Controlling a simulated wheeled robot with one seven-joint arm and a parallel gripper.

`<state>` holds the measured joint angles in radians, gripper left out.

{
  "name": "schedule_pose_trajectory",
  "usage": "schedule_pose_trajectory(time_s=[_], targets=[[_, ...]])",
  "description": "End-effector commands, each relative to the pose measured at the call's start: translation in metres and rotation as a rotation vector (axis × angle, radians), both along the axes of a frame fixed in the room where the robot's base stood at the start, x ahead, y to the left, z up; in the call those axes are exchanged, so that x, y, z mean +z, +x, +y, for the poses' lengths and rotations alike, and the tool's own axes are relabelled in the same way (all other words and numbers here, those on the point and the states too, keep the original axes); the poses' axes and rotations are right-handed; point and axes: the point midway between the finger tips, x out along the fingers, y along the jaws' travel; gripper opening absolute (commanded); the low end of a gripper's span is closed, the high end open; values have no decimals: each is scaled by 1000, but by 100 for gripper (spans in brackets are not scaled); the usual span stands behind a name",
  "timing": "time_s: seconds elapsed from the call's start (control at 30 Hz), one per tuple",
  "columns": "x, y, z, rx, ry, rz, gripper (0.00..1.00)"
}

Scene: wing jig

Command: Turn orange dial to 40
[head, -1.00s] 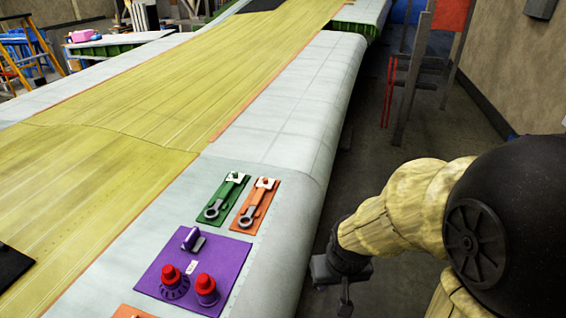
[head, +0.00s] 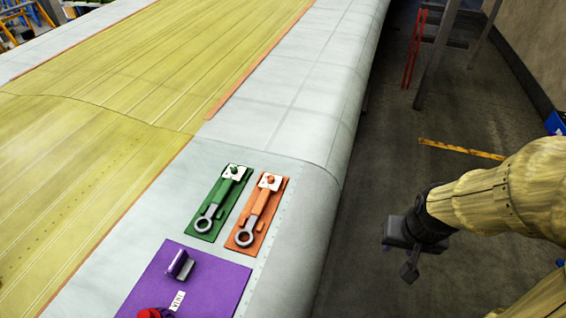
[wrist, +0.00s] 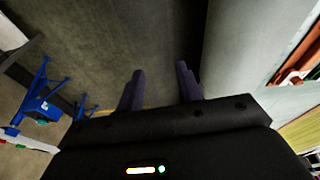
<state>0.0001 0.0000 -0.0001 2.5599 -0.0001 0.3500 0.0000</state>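I cannot make out an orange dial in any view. On the pale wing skin in the head view lies an orange plate (head: 248,238) with an orange lever (head: 262,208) ending in a grey ring. Part of an orange fitting (wrist: 298,62) shows at the right edge of the wrist view. My gripper (head: 400,268) hangs over the floor, right of the wing edge and clear of the plates. In the wrist view my gripper (wrist: 160,86) has its two dark fingers apart with nothing between them.
A green plate (head: 207,232) with a similar lever lies left of the orange one. Below is a purple panel (head: 215,290) with a grey tab and a red knob (head: 156,313) cut by the frame. Blue stands (wrist: 38,102) are on the floor.

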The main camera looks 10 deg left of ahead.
Motion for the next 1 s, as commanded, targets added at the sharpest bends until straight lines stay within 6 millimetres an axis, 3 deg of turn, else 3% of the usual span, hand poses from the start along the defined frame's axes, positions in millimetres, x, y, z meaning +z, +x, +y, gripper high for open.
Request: schedule_pose_trajectory(time_s=[0.3, 0.37, 0.5, 0.67, 1.0], targets=[[0, 0, 0, 0, 0, 0, 36], [0, 0, 0, 0, 0, 0, 41], [3, 10, 4, -6, 5, 3, 41], [13, 47, 20, -40, 25, 24, 41], [47, 148, 107, -149, 68, 103, 41]])
